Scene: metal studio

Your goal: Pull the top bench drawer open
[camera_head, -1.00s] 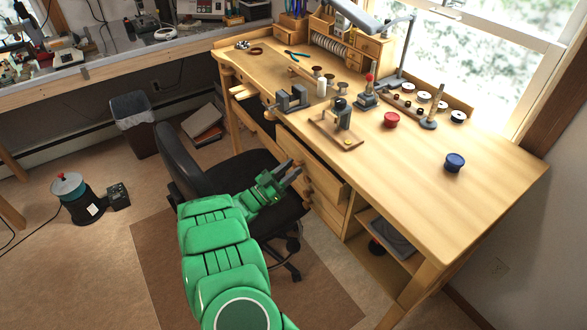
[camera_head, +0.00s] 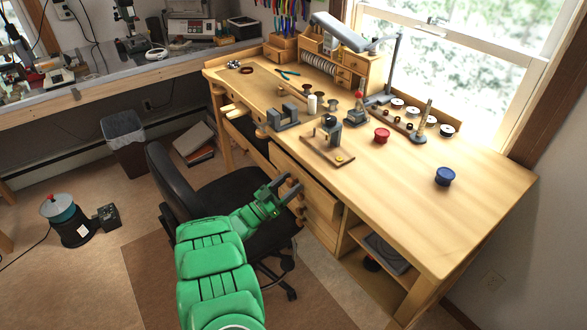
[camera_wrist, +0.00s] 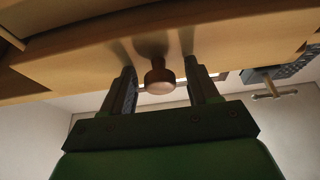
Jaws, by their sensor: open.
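The wooden bench (camera_head: 420,215) stands on the right of the head view, with a stack of drawers below its top. The top drawer (camera_head: 317,192) is the upper one of the stack, beside my gripper (camera_head: 281,191). In the wrist view, a round wooden knob (camera_wrist: 160,79) sticks out from a pale wooden drawer front (camera_wrist: 90,58). My gripper (camera_wrist: 164,88) is open there, with one finger on each side of the knob. Gaps show between the knob and both fingers. The knob is largely hidden by the fingers in the head view.
A black office chair (camera_head: 185,180) stands close to the left of my arm. Tools and spools, including a red spool (camera_head: 381,135) and a blue spool (camera_head: 445,176), stand on the bench top. A bin (camera_head: 126,140) stands farther left.

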